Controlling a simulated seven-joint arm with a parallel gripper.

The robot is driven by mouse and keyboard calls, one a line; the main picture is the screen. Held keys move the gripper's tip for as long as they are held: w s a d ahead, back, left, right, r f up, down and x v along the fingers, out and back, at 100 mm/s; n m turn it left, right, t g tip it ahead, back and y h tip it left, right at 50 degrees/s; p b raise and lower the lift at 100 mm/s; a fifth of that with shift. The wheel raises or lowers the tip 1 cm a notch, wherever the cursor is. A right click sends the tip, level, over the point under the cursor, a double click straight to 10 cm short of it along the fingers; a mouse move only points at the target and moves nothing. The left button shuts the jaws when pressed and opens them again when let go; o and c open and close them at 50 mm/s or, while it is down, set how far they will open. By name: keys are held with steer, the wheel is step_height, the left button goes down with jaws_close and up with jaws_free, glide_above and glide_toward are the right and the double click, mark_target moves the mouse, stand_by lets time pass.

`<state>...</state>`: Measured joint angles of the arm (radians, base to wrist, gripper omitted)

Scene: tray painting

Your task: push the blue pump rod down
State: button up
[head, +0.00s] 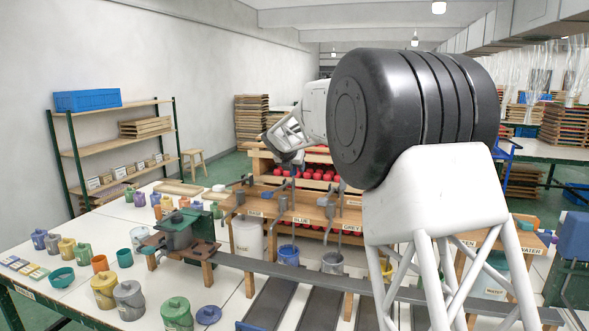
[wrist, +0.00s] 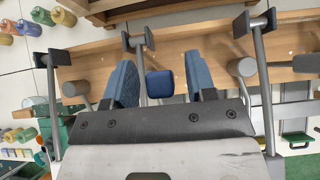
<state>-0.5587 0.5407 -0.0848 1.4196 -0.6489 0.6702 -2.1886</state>
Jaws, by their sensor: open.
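The pump stand (head: 270,205) is a wooden bench with grey pumps and colour labels, the middle one reading BLUE (head: 302,220). A blue square knob (wrist: 160,84) shows in the wrist view, which looks like the top of the blue pump rod. My gripper (wrist: 162,86) is open, with one blue finger on each side of the knob and gaps between. I cannot tell whether the fingers reach its height. In the head view my gripper (head: 290,157) is above the stand near the BLUE label, tilted and partly hidden by my arm. A blue bucket (head: 288,256) stands below.
Grey upright posts with dark T-shaped tops (wrist: 140,40) rise close behind and beside my fingers. A grey bucket (head: 332,263) stands right of the blue one. A pot press (head: 180,235) and several paint jars (head: 103,290) stand left. My arm hides the stand's right part.

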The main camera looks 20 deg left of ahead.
steer(key=shift+w+f, duration=0.45)
steer(key=shift+w, duration=0.05)
jaws_close()
